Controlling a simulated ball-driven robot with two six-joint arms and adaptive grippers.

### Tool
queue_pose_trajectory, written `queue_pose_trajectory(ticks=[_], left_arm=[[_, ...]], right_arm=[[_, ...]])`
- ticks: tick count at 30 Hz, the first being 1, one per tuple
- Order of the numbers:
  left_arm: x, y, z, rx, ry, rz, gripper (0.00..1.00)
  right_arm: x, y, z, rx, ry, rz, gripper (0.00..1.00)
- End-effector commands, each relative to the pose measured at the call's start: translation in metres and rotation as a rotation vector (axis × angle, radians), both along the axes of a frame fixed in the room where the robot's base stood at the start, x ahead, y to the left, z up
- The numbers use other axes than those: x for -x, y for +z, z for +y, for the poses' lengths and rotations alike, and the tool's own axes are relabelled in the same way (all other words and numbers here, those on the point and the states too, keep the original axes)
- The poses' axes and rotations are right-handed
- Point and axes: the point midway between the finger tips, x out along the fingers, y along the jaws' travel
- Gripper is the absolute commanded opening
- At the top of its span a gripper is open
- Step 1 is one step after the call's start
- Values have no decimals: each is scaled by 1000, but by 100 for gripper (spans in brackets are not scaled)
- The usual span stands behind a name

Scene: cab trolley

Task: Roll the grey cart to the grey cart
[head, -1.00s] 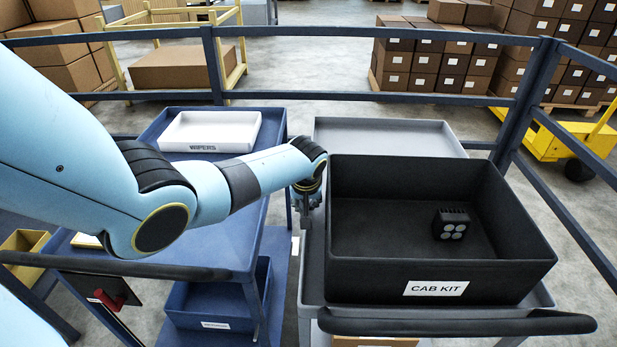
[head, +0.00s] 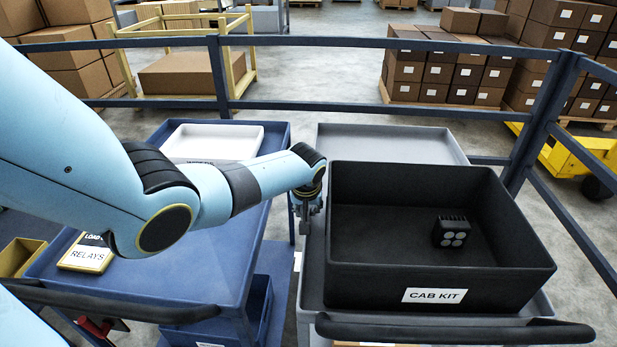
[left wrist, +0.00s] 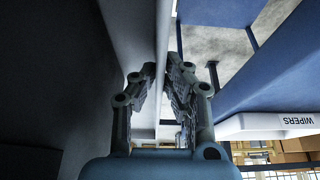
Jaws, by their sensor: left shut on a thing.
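The grey cart (head: 389,144) stands at centre right in the head view, with a black push handle (head: 455,330) at its near end. A black CAB KIT box (head: 440,273) stands on its top tray and holds a small black lamp-like block (head: 451,232). I can make out only one grey cart. My left gripper (head: 308,222) is at the cart's left rim, left of the box, and shut on that rim. In the left wrist view its fingers (left wrist: 160,100) close around a grey edge. My right gripper is not in view.
A blue cart (head: 215,230) stands close on the left with a white bin (head: 212,141) and a RELAYS box (head: 87,254). A narrow gap separates the carts. A blue railing (head: 390,42) runs behind and down the right. A yellow pallet truck (head: 575,160) stands beyond it.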

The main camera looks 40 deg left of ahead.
Motion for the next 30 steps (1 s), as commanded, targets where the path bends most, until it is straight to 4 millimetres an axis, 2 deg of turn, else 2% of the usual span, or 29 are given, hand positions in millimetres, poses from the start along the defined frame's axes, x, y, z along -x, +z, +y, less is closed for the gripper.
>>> queue_pose_trajectory(ticks=[1, 2, 3, 8, 20, 26, 30], left_arm=[[2, -1, 0, -1, -3, 6, 0], [2, -1, -1, -1, -3, 6, 10], [2, -2, -1, 0, -3, 7, 15], [2, -1, -1, -1, -3, 6, 35], [3, 5, -2, -2, -4, 4, 35], [11, 28, -9, -1, -4, 3, 35], [19, 54, -15, -1, -4, 3, 35]], right_arm=[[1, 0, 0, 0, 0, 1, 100], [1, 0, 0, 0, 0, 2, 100], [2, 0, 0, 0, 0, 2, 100], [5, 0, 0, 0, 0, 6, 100], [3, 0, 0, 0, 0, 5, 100], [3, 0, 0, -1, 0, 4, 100], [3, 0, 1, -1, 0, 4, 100]])
